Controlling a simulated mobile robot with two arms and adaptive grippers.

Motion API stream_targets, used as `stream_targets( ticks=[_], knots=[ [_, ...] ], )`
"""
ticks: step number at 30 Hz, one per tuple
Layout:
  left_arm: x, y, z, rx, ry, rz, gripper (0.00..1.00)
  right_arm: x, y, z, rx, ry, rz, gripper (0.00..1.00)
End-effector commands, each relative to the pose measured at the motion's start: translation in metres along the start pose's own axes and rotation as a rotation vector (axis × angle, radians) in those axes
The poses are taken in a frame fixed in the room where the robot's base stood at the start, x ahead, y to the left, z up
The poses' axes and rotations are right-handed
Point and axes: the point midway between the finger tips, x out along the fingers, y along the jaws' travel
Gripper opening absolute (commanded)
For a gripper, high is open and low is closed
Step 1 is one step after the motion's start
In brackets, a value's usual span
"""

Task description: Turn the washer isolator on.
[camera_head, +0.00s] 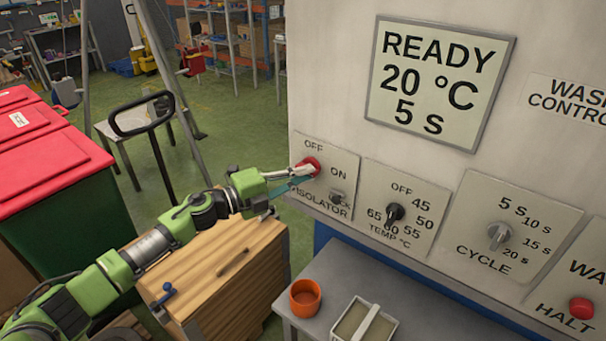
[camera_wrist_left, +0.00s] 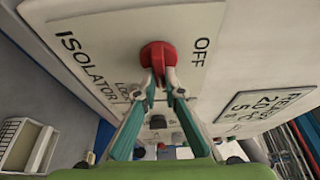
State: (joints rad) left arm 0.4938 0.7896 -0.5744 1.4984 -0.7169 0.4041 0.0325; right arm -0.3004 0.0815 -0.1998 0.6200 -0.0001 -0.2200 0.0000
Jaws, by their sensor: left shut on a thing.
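The red isolator knob (camera_head: 312,162) sits on the isolator plate (camera_head: 345,166), between the OFF and ON labels. My left gripper (camera_head: 303,172) reaches it from the left, with its fingertips at the knob. In the left wrist view the knob (camera_wrist_left: 158,54) shows beyond the gripper (camera_wrist_left: 160,82), whose two fingers close on its grip. The fingers partly cover the knob, and I cannot tell which label it points to. A small lock fitting (camera_head: 338,198) sits below the ON label. The display (camera_head: 438,82) reads READY, 20 °C, 5 s. My right gripper is not in view.
To the right are the black temperature knob (camera_head: 394,213), the grey cycle knob (camera_head: 499,236) and a red halt button (camera_head: 581,308). Below, a grey table (camera_head: 345,275) bears an orange cup (camera_head: 305,298) and a tray (camera_head: 386,334). A wooden cabinet (camera_head: 235,290) stands under my left arm.

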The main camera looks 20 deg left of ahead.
Motion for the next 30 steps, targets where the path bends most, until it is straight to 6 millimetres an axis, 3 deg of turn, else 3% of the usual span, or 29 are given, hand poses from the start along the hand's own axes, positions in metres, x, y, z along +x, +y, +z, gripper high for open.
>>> stream_targets(
  ticks=[7,8,9,22,30],
  knots=[
    [0.0,0.002,-0.001,0.003,0.002,0.003,0.0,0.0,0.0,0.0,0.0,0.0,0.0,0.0],
    [0.0,0.002,-0.001,0.003,0.002,0.003,0.17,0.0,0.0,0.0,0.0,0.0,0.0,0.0],
    [0.0,0.002,-0.001,0.003,0.002,0.003,0.26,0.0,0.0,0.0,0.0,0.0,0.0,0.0],
    [-0.005,0.001,0.0,0.0,0.0,0.001,0.26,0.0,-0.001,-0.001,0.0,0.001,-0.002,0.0],
    [-0.048,0.003,0.0,0.0,0.0,0.006,0.26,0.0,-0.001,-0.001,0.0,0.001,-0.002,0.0]
  ],
)
